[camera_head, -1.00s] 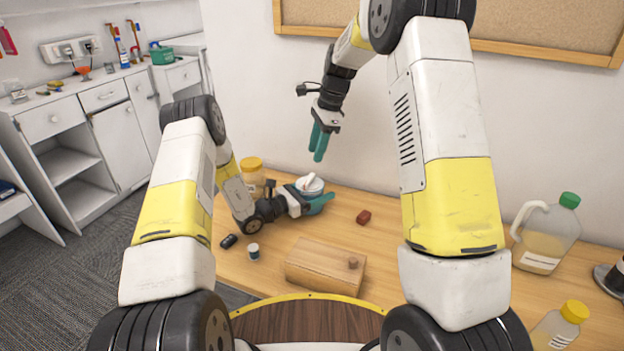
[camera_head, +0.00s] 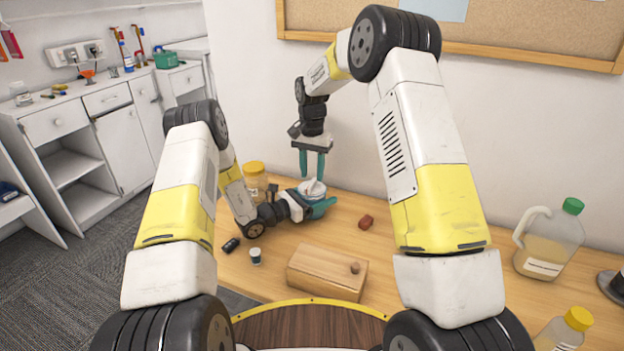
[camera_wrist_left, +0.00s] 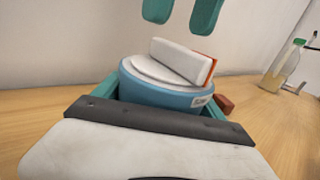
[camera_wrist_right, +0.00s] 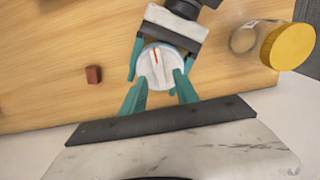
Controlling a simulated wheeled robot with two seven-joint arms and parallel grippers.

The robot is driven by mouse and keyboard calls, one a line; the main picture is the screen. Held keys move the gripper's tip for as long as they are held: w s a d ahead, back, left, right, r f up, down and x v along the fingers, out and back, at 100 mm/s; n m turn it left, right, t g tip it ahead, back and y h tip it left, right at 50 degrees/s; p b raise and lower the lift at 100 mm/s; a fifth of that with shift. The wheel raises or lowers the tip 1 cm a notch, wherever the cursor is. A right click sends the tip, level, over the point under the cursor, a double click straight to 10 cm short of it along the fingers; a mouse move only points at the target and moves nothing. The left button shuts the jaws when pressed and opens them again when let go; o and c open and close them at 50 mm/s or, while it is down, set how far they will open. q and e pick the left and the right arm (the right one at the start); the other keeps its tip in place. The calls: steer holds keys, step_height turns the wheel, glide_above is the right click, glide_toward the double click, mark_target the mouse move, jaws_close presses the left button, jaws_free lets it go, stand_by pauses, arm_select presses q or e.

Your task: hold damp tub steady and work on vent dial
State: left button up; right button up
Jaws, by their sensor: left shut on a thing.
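The tub (camera_head: 312,196) is a small round blue container with a white top, standing upright on the wooden table. In the left wrist view the blue tub (camera_wrist_left: 165,92) carries a pale label. Its white vent dial (camera_wrist_left: 183,62) is a raised bar with a red-orange side; the right wrist view shows the dial (camera_wrist_right: 157,68) with a red line. My left gripper (camera_head: 318,205) is shut around the tub, a finger on each side. My right gripper (camera_head: 312,173) points down just above the dial, open and empty, its fingers apart on either side of it.
A yellow-lidded jar (camera_head: 254,182) stands behind my left wrist. A red block (camera_head: 366,222) lies right of the tub, and a wooden box (camera_head: 325,272) sits in front. A small canister (camera_head: 256,257) is at left. A green-capped jug (camera_head: 548,242) stands far right.

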mark_target(311, 186)
steer(key=shift+f, duration=1.45)
steer(key=shift+c, duration=0.5)
jaws_close()
steer(key=n, duration=1.1)
steer(key=shift+n, duration=0.4)
